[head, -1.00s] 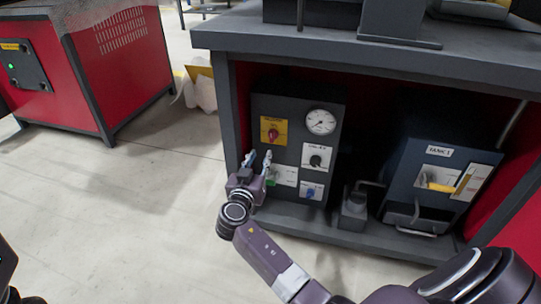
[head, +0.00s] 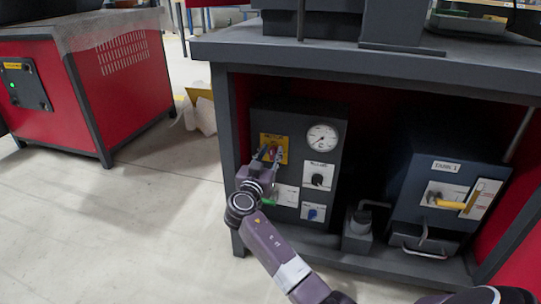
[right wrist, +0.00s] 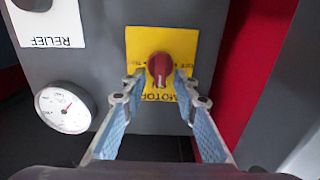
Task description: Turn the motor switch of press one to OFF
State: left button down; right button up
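The motor switch is a red rotary knob on a yellow plate (head: 283,142) on the dark control panel in the press's bay. In the right wrist view the picture is upside down; the red knob (right wrist: 160,68) stands near vertical on its plate marked MOTOR (right wrist: 174,38). The small side labels are too small to read surely. My right gripper (head: 269,154) is in front of the plate and partly covers it. In the right wrist view its fingertips (right wrist: 160,83) are apart, one on each side of the knob's lower part; I cannot tell contact. My left gripper is out of view.
The panel also has a gauge (head: 322,138), a relief knob (head: 317,180) and a blue knob (head: 312,214). A tank unit (head: 425,171) stands to the right. The thick tabletop (head: 350,62) overhangs the bay.

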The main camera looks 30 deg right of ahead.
jog(key=shift+c, duration=0.7)
grip_shut()
